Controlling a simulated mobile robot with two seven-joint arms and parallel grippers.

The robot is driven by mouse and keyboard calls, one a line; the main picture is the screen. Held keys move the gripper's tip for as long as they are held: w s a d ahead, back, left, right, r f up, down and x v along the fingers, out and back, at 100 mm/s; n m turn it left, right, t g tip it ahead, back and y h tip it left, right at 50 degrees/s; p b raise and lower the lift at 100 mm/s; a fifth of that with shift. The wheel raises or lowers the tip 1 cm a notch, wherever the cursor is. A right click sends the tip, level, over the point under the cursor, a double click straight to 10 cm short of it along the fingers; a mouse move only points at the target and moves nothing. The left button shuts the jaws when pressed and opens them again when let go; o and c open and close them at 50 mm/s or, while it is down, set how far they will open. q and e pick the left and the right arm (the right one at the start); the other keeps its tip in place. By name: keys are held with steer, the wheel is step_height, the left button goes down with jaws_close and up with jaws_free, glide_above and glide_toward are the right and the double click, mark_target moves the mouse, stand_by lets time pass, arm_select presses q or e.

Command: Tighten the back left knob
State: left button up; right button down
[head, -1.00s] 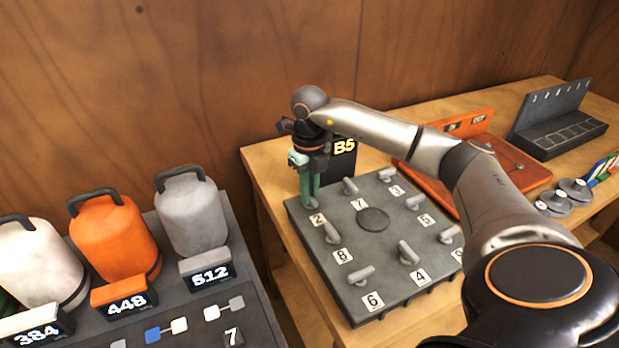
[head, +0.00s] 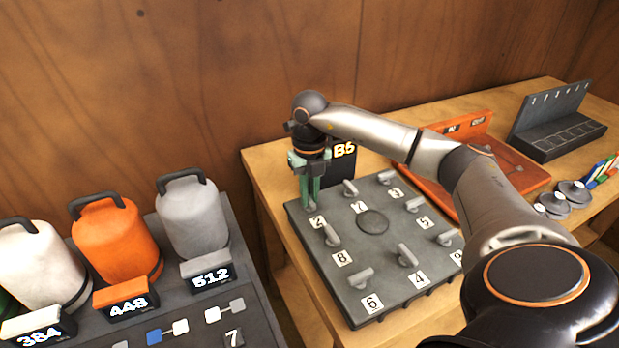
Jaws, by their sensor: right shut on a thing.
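A dark grey panel (head: 322,284) lies on the wooden table, with several grey lever knobs and white number labels around a round disc (head: 373,221). The back left knob, by the label 2 (head: 317,222), is mostly hidden by my gripper. My right gripper (head: 310,201) points straight down there, its green fingers shut on that knob. My left gripper is not in view.
A dark sign B5 (head: 345,172) stands just behind the panel. An orange tray (head: 510,175) and a dark slotted rack (head: 560,125) are to the right. Grey, orange and white canisters stand at the left, the grey one (head: 192,215) nearest the panel.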

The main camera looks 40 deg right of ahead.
mark_target(310, 199)
steer(key=c, duration=0.9)
jaws_free()
steer(key=shift+o, duration=0.2)
step_height(310, 199, up, 13)
steer(key=shift+f, duration=0.2)
